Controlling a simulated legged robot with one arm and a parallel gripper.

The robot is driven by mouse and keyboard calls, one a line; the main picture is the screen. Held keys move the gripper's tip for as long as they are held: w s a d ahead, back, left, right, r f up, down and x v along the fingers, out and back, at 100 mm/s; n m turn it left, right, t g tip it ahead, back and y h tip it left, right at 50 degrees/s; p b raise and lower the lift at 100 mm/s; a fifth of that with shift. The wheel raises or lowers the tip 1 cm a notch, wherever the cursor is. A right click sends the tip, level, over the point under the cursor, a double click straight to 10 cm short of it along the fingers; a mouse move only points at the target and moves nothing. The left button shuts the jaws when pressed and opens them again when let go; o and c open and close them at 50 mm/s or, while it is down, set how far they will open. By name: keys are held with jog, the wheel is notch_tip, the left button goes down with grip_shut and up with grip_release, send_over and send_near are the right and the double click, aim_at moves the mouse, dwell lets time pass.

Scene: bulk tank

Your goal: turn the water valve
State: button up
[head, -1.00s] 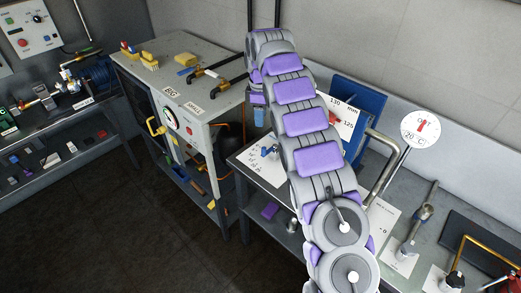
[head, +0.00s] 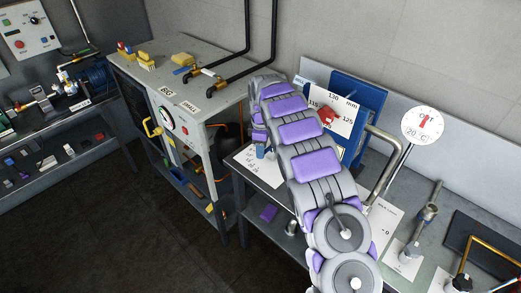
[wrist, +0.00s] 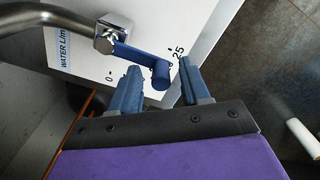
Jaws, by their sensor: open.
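The water valve has a blue lever (wrist: 140,57) with a round end knob, fixed to a shiny metal fitting (wrist: 110,36) on a pipe. It sits over a white card (wrist: 85,55) marked "WATER L/min", 0 and 25. The lever points toward the 25 side. My gripper (wrist: 159,70) is open, its two blue fingers on either side of the knob in the wrist view; I cannot tell whether either touches it. In the head view the card (head: 246,163) lies on the bench's left end, and my arm hides most of the valve and gripper.
The steel bench (head: 268,187) also holds a bent metal pipe (head: 383,165), a round dial gauge (head: 422,125) and a blue panel (head: 362,100). A grey cabinet (head: 195,125) stands close on the left. The dark floor (head: 110,230) in front is clear.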

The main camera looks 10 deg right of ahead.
jog(key=shift+d+f, duration=0.2)
jog(key=shift+a, duration=0.4)
jog(key=shift+c, duration=0.6)
jog(key=shift+a, duration=0.15)
jog(key=c, duration=0.3)
jog(key=shift+d, duration=0.25)
grip_shut()
